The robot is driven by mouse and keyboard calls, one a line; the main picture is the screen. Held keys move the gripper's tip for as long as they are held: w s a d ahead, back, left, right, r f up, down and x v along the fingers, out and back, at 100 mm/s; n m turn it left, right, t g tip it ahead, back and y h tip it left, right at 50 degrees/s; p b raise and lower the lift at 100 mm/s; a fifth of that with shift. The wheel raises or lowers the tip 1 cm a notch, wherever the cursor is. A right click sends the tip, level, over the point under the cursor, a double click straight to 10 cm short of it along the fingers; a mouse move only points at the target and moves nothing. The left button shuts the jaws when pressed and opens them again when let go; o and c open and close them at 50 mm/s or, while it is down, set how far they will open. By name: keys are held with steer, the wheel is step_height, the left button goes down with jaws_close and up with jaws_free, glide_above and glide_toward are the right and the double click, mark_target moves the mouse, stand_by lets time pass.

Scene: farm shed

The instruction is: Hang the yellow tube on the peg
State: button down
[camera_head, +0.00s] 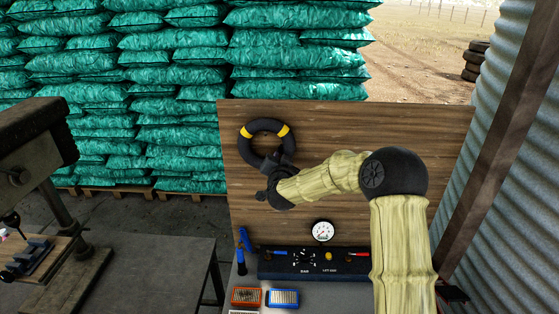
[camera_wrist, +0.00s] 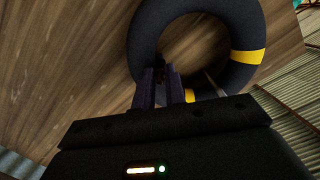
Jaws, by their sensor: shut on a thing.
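A black ring-shaped tube with yellow bands (camera_head: 267,125) is upright in front of the wooden board (camera_head: 340,130), near its upper left. The tube also fills the upper middle of the wrist view (camera_wrist: 148,38). My gripper (camera_head: 277,163) is at the lower edge of the tube and shut on it. In the wrist view the narrow fingers of my gripper (camera_wrist: 165,85) reach the tube's near rim. I cannot make out the peg clearly; a thin rod shows inside the ring in the wrist view. I cannot tell whether the tube touches the board.
A bench below the board holds a dark panel (camera_head: 312,269), a gauge (camera_head: 322,231), and an orange box (camera_head: 246,297) and a blue box (camera_head: 283,298). A grey table (camera_head: 150,270) and a machine (camera_head: 35,145) stand left. Stacked green sacks (camera_head: 170,90) are behind; a corrugated wall (camera_head: 520,150) is right.

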steer(key=shift+f, duration=0.1)
steer(key=c, duration=1.4)
jaws_free()
steer(key=shift+o, duration=0.2)
steer(key=shift+s, duration=0.1)
steer(key=s+r+b, duration=0.2)
steer(key=s+b, duration=0.5)
steer(key=s, duration=1)
steer(key=shift+d+r, duration=0.15)
steer(key=shift+d, duration=0.2)
steer(key=s+d+f+n+g+y, duration=0.1)
steer(key=s+d+f+n+g, duration=0.45)
steer(key=f, duration=0.55)
steer(key=s+d+f+g, duration=0.3)
steer(key=s+d+g, duration=0.1)
steer(key=s, duration=0.5)
steer(key=s+d+f+g+h, duration=0.1)
steer(key=s+d+f+g, duration=0.3)
steer(key=s, duration=0.4)
steer(key=shift+s+d+f+h, duration=0.15)
steer(key=shift+s+d+h, duration=0.2)
steer(key=shift+d, duration=0.5)
